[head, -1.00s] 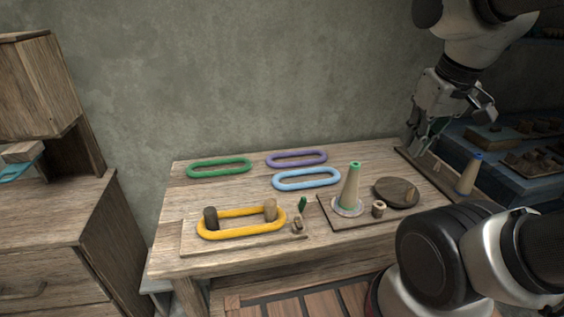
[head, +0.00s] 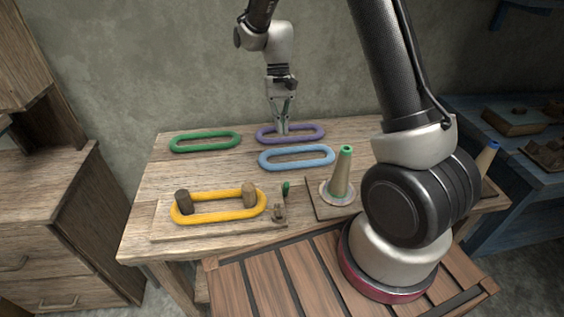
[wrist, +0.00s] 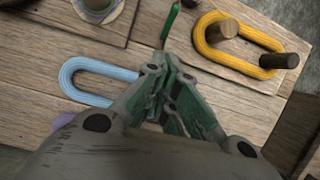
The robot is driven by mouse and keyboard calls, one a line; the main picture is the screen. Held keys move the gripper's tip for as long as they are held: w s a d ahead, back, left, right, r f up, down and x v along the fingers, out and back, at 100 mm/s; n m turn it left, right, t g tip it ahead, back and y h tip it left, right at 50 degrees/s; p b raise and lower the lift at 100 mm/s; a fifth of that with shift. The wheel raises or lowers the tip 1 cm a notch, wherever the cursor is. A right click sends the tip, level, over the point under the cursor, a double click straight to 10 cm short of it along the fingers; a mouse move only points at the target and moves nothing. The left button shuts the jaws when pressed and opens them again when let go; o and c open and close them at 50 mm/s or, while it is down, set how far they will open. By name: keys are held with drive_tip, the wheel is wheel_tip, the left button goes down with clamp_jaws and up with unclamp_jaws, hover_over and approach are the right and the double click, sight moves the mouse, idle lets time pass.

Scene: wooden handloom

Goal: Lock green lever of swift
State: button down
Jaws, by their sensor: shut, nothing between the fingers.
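The swift is a flat wooden board (head: 165,232) with two pegs, and a yellow yarn loop (head: 217,216) lies around both pegs. The green lever (head: 286,188) stands upright at the board's right end, beside a small wooden knob (head: 279,212). In the wrist view the green lever (wrist: 171,22) shows beyond the fingertips, with the yellow loop (wrist: 213,53) to its right. My gripper (head: 281,129) is shut and empty, pointing down over the back of the table near the purple loop, apart from the lever. It also shows in the wrist view (wrist: 168,68).
Green (head: 205,142), purple (head: 303,133) and blue (head: 297,157) yarn loops lie at the table's back. A cone with a green tip (head: 342,174) stands on a board at right. My arm hides the table's right part.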

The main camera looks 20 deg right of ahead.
sight(286, 189)
drive_tip(key=s+a+f, duration=0.1)
drive_tip(key=s+f, duration=0.6)
drive_tip(key=f, duration=0.3)
drive_tip(key=shift+s+a+f+m, duration=0.15)
drive_tip(key=shift+a+f+m, duration=0.1)
drive_tip(key=shift+a+m, duration=0.1)
drive_tip(key=shift+s+a+r, duration=0.1)
drive_tip(key=shift+s+a, duration=0.1)
drive_tip(key=shift+s, duration=0.9)
drive_tip(key=shift+w, duration=0.2)
